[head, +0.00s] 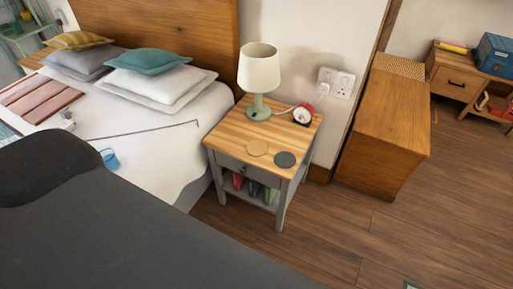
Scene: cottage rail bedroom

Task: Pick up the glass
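I cannot make out a clear drinking glass for certain. A small blue cup-like object (109,159) lies on the white bed, partly behind a large dark grey shape that fills the lower left. That object may be the glass, but it is too small to tell. Neither of my grippers shows in the head view.
A lamp (259,70) and a red-and-white clock-like object (302,115) stand on the nightstand. Colored items sit on its lower shelf. The bed (190,155) is left, with pillows and a thin dark rod. A wooden cabinet (390,120) stands right. Floor in front is clear.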

